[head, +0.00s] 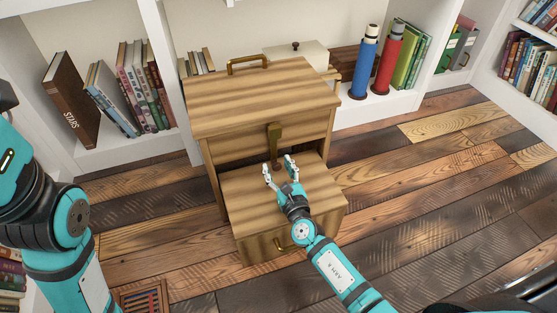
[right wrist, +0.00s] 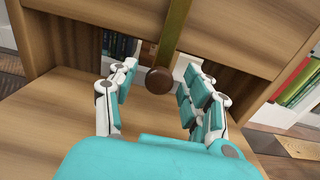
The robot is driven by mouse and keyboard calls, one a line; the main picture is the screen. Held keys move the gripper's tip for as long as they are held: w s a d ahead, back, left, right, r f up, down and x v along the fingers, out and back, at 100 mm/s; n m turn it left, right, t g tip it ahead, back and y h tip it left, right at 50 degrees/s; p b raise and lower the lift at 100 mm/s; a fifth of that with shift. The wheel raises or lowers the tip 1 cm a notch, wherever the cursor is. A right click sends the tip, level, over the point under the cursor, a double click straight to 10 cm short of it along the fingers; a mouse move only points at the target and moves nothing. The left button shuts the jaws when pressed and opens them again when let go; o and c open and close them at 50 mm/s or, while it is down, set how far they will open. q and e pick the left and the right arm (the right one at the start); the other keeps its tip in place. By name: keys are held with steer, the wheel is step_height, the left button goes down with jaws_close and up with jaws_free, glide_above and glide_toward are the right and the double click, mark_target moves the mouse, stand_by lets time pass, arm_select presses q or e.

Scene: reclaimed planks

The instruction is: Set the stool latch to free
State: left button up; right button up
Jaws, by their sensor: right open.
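The wooden step stool (head: 240,95) stands on the plank floor, with its lower step (head: 265,215) sticking out in front. Its latch (head: 274,132) is a brass-coloured strip hanging down the front under the top board. In the right wrist view the latch strip (right wrist: 174,30) ends in a round dark brown knob (right wrist: 159,81). My right gripper (head: 279,167) is open above the lower step. Its fingers are on both sides of the knob, and I see gaps between them and the knob. My left arm shows at the left, but its gripper is out of view.
White shelves with books (head: 135,85) stand behind and to the left. A blue bottle-like cylinder (head: 365,65) and a red one (head: 388,62) stand on the shelf at the right. The stool top carries a handle (head: 247,64).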

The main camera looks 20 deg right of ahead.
steer(key=shift+c, duration=1)
jaws_close()
